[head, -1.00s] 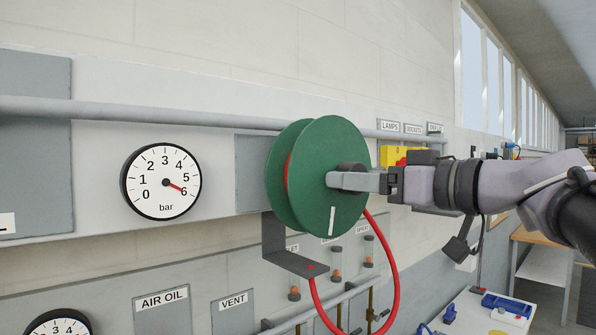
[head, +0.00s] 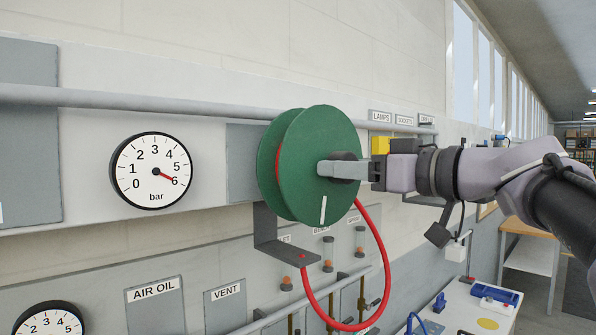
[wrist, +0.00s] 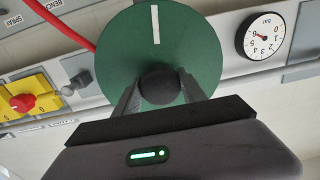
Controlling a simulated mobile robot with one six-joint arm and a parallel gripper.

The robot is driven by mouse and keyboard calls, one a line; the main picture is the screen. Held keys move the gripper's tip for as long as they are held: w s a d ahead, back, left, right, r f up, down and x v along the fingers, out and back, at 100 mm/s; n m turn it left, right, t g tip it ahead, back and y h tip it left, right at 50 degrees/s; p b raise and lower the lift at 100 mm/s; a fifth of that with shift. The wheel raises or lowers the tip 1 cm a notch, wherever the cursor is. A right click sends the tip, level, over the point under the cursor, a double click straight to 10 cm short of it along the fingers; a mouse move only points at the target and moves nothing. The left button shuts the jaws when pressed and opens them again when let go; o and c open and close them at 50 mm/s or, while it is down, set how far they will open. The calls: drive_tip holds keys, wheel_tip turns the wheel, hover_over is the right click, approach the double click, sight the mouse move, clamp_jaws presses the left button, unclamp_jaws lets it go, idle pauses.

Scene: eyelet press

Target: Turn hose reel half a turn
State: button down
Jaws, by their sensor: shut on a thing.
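The green hose reel (head: 309,185) stands out from the wall on a grey bracket, with a red hose (head: 381,262) hanging in a loop below it. A white mark (head: 323,210) is on the lower part of its front disc; in the wrist view the mark (wrist: 155,24) is at the top of the disc. My gripper (head: 342,169) reaches in from the right and is shut on the dark round hub at the reel's centre. In the wrist view both fingers of my gripper (wrist: 160,92) flank the dark hub (wrist: 160,84). The back disc is partly hidden.
A pressure gauge (head: 152,175) is on the wall to the left. A yellow switch box (head: 380,146) is behind my gripper; the wrist view shows its red knob (wrist: 22,102). Pipes run along the wall above and below. A workbench (head: 470,308) is at lower right.

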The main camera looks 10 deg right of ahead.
drive_tip(key=shift+f+n+b, duration=0.4)
drive_tip(key=shift+f+b, duration=0.05)
drive_tip(key=shift+b, duration=1.05)
drive_tip(key=shift+r+n, duration=0.35)
drive_tip(key=shift+n, duration=0.15)
drive_tip(key=c, duration=0.7)
unclamp_jaws()
drive_tip(key=shift+r, duration=0.1)
drive_tip(key=shift+o, duration=0.2)
drive_tip(key=shift+s+d, duration=0.1)
drive_tip(key=b+v, duration=0.2)
drive_tip(key=v, duration=1.5)
drive_tip(key=shift+b, duration=0.3)
drive_tip(key=shift+s, duration=0.1)
